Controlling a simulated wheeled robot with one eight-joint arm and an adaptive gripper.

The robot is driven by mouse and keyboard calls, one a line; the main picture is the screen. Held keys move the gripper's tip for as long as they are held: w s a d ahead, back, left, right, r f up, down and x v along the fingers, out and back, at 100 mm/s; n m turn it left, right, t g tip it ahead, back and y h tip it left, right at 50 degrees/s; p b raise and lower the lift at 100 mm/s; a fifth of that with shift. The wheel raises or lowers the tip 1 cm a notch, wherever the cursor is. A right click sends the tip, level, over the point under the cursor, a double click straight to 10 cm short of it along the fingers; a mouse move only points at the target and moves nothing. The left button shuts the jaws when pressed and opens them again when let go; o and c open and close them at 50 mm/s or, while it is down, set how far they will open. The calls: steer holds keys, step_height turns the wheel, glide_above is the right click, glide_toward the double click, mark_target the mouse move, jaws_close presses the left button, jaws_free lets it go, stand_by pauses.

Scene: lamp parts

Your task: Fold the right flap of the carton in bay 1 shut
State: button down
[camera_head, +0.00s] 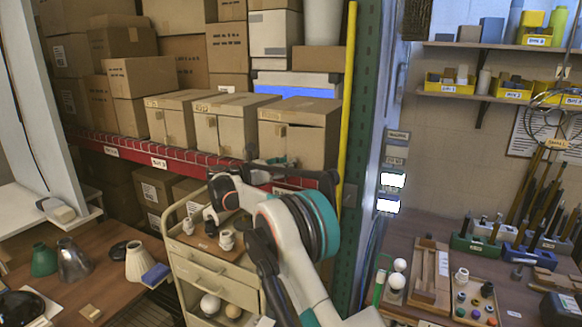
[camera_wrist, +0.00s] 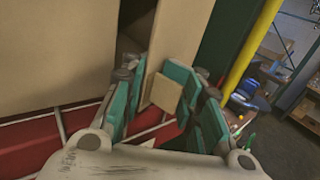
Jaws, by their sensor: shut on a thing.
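Three tan cartons stand on the red-edged shelf in the head view; the rightmost carton (camera_head: 312,143) is nearest my gripper (camera_head: 272,163). I cannot read which bay each label names. In the wrist view a broad tan panel (camera_wrist: 55,50) fills the left, and a second tan panel (camera_wrist: 182,38), apparently the right flap, stands to its right. A dark gap (camera_wrist: 134,38) separates them. My gripper's teal fingers (camera_wrist: 155,95) are in front of the panels, shut on a small tan square tab (camera_wrist: 164,93). Whether the tab joins the right panel is unclear.
A green rack post (camera_head: 362,110) and a yellow pole (camera_head: 347,100) stand close on the right; the pole also shows in the wrist view (camera_wrist: 250,45). A red shelf beam (camera_head: 185,165) runs below the cartons. A beige drawer cart (camera_head: 215,262) stands below my arm.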

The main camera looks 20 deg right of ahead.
steer(key=c, duration=1.3)
jaws_free()
steer(key=v, duration=1.2)
steer(key=shift+w, duration=0.1)
